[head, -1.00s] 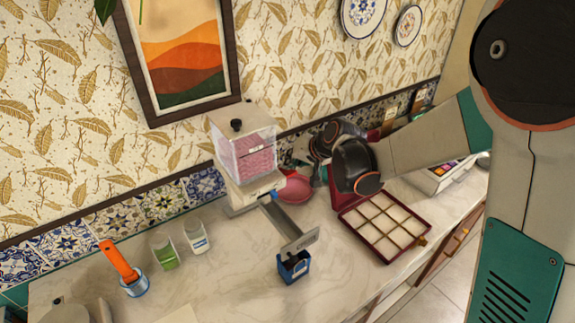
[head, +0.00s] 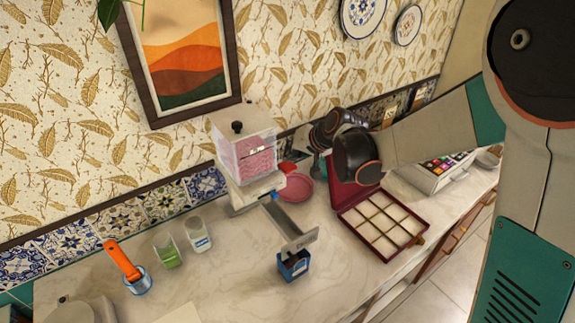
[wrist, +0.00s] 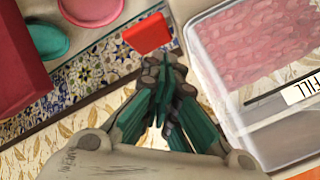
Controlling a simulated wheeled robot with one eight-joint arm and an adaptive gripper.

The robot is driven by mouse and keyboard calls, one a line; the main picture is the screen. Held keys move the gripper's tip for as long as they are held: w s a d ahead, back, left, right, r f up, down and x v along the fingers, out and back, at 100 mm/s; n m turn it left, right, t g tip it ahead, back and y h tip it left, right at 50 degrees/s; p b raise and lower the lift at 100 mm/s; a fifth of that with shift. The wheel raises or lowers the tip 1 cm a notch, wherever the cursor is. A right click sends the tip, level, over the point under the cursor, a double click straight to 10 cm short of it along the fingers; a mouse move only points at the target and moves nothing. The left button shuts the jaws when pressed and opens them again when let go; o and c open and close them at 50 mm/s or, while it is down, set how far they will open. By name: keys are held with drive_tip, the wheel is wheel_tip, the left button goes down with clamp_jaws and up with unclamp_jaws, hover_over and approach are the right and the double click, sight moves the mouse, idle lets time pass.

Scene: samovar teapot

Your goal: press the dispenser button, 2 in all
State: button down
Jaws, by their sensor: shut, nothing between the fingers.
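The dispenser (head: 253,155) has a clear hopper of pink pieces on a pale base, with a grey chute sloping down to the front. A small red button (head: 287,167) shows at its right side. In the wrist view the red button (wrist: 147,33) is a flat red square just beyond my fingertips, beside the clear hopper (wrist: 262,50). My gripper (wrist: 168,70) is shut and empty, its tips close to the button; I cannot tell whether they touch. In the head view my wrist hides much of the gripper. A blue box (head: 293,265) stands under the chute's end.
An open red compartment box (head: 383,222) stands at the right, close below my wrist. A pink dish (head: 296,188) lies behind the chute. Glass jars (head: 198,235) and an orange-handled tool (head: 122,260) stand at the left.

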sight(290, 164)
drive_tip(key=shift+r+p, duration=1.6)
drive_tip(key=shift+r, duration=0.95)
